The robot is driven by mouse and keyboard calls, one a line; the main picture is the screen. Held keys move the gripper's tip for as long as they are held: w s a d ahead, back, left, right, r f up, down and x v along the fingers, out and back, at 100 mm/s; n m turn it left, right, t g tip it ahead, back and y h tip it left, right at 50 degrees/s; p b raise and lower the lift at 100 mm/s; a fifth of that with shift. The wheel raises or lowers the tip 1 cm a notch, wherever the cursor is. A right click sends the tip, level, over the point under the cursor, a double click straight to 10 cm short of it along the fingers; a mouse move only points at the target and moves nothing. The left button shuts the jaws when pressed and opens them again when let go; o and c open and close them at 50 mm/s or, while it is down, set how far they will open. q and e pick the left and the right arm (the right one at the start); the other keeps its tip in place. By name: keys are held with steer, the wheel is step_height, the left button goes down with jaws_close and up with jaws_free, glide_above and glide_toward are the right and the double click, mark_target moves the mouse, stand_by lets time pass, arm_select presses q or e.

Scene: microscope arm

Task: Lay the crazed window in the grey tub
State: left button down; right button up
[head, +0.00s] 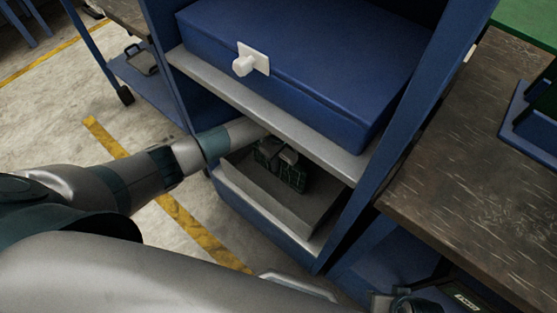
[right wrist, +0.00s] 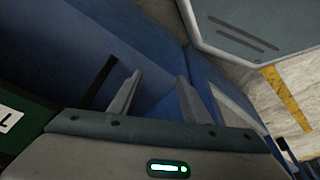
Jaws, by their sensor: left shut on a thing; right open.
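The grey tub (head: 262,196) sits on a lower shelf of the blue rack in the head view. A small dark panel with green grid-like lines, seemingly the crazed window (head: 294,179), is in the tub's opening. My left gripper (head: 279,157) reaches in under the shelf above and is shut on this panel. I cannot tell whether the panel touches the tub floor. My right gripper (right wrist: 157,88) is open and empty in the right wrist view, its two fingers apart in front of blue surfaces.
A blue case (head: 310,70) with a white knob (head: 245,65) stands on the grey shelf (head: 275,122) just above the tub, leaving a low gap. A blue post (head: 400,125) borders the opening on the right. A dark worktop (head: 470,180) lies beyond it.

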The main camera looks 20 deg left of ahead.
arm_select(q)
steer(key=shift+f, duration=0.2)
steer(key=c, duration=1.5)
jaws_free()
steer(key=shift+c, duration=0.2)
arm_select(e)
steer(key=shift+s+a+r, duration=0.1)
steer(key=shift+s+r, duration=0.1)
steer(key=shift+r, duration=0.3)
arm_select(q)
steer(key=shift+r, duration=0.1)
arm_select(e)
steer(key=shift+w, duration=0.1)
arm_select(q)
step_height(320, 180, up, 7)
steer(key=shift+r+p, duration=0.15)
steer(key=shift+p, duration=0.4)
steer(key=shift+r, duration=0.6)
arm_select(e)
steer(key=shift+s+d+x, duration=0.1)
steer(key=shift+d+x, duration=0.05)
steer(key=shift+x, duration=0.7)
steer(key=shift+s+d+x, duration=0.1)
steer(key=shift+s+x, duration=0.05)
steer(key=shift+x, duration=0.75)
